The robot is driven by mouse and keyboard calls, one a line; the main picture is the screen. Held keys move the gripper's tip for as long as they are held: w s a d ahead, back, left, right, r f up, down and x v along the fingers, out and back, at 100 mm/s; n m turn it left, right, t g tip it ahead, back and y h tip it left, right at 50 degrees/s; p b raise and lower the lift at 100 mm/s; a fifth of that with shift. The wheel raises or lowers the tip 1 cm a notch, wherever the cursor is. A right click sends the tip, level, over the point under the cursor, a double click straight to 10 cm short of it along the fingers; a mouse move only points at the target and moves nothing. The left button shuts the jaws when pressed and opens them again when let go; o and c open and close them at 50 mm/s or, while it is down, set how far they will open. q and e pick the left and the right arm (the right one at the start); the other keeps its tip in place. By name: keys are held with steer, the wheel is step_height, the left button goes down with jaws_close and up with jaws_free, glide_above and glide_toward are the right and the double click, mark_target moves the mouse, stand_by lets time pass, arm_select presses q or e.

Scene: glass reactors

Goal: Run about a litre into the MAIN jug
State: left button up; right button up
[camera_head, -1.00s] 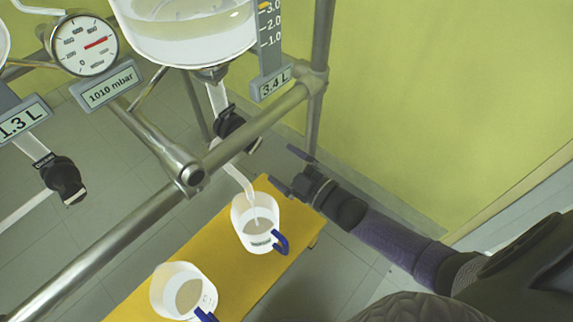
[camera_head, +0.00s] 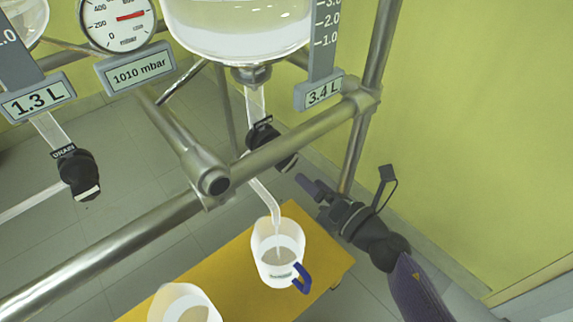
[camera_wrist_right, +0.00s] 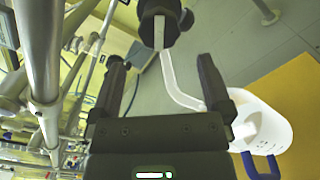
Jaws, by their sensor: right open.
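The larger glass vessel (camera_head: 238,30) holds clear liquid, and its display (camera_head: 323,93) reads 3.4 L. Under it is a drain valve with a black knob (camera_head: 264,138), and a bent spout (camera_head: 265,192) leads down from it. A thin stream runs from the spout into a white jug with a blue handle (camera_head: 272,268), which holds some liquid; its label is too small to read. My right gripper (camera_head: 348,183) is open and empty, right of the valve. In the right wrist view the knob (camera_wrist_right: 160,18) is beyond the open fingers (camera_wrist_right: 164,82), apart from them. My left gripper is out of view.
A second jug (camera_head: 182,303) stands on the yellow bench (camera_head: 232,270). A steel rail (camera_head: 110,245) crosses before the valves, joining an upright post (camera_head: 368,75). Another drain valve (camera_head: 78,172) hangs at left, near a 1.3 L display (camera_head: 38,100). The gauge display (camera_head: 135,68) reads 1010 mbar.

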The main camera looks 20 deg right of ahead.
mark_target(290, 164)
steer(key=b+x, duration=0.1)
steer(key=x, duration=0.7)
steer(key=shift+w+a, duration=0.1)
steer(key=shift+w, duration=0.1)
steer(key=c, duration=1.2)
steer(key=shift+o, duration=0.2)
steer(key=shift+r+m+p, duration=0.3)
steer(key=shift+m+p, duration=0.45)
steer(key=shift+m, duration=0.35)
steer(key=shift+m+p, duration=0.35)
steer(key=shift+m, duration=0.45)
steer(key=shift+f+m, duration=0.25)
steer(key=shift+m, duration=0.65)
steer(key=shift+f, duration=0.1)
